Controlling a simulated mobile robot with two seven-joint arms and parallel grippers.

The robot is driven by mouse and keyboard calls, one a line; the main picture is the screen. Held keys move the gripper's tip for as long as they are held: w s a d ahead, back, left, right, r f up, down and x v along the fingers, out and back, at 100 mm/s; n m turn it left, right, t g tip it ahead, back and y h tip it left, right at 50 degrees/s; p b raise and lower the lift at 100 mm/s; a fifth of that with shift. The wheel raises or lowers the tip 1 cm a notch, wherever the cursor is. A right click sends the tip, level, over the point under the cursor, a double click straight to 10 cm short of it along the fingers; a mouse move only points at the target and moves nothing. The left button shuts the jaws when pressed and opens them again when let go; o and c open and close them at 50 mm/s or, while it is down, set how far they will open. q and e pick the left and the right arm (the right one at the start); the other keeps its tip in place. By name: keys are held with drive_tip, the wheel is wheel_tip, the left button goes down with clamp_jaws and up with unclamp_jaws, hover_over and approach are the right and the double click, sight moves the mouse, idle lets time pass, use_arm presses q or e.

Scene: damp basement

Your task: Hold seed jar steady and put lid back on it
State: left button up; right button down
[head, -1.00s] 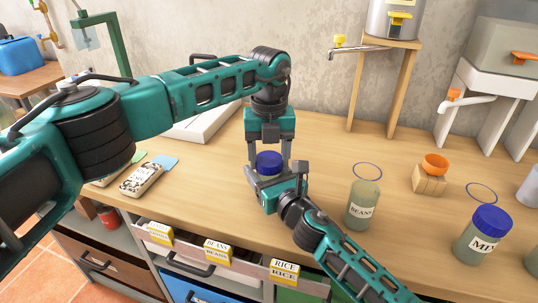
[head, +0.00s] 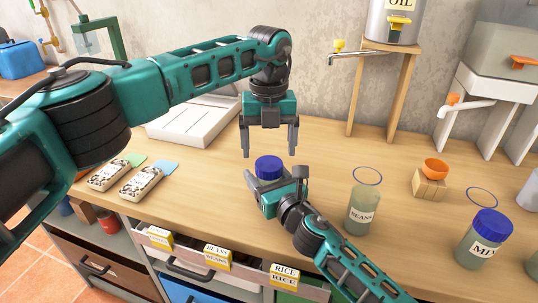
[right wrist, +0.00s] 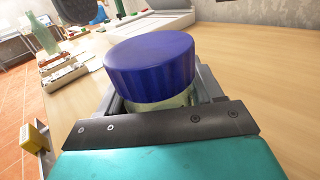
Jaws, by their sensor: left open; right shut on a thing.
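The seed jar stands on the wooden bench with the blue lid (head: 269,167) level on its top. In the right wrist view the lid (right wrist: 150,65) covers the jar's mouth, and a little of the jar's glass (right wrist: 172,102) shows below it. I cannot tell whether the lid is screwed tight. My right gripper (head: 270,184) is shut around the jar below the lid and hides most of the jar and any label. My left gripper (head: 269,154) is open and empty, pointing down just above the lid, with its fingers apart on either side.
An open beans jar (head: 361,211) stands right of my right gripper, and a blue-lidded jar (head: 483,240) farther right. An orange cup (head: 435,167) sits on a wooden block. Labelled drawers (head: 217,258) are below the bench's front edge. Two patterned packets (head: 142,182) lie at left.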

use_arm(q)
drive_tip(key=shift+r, duration=0.15)
drive_tip(key=shift+o, duration=1.2)
wheel_tip(320, 180, up, 12)
use_arm(e)
drive_tip(key=shift+c, duration=0.5)
unclamp_jaws()
use_arm(q)
drive_tip(key=shift+r+p, duration=0.4)
drive_tip(key=shift+p, duration=0.05)
use_arm(e)
drive_tip(key=v, duration=1.3)
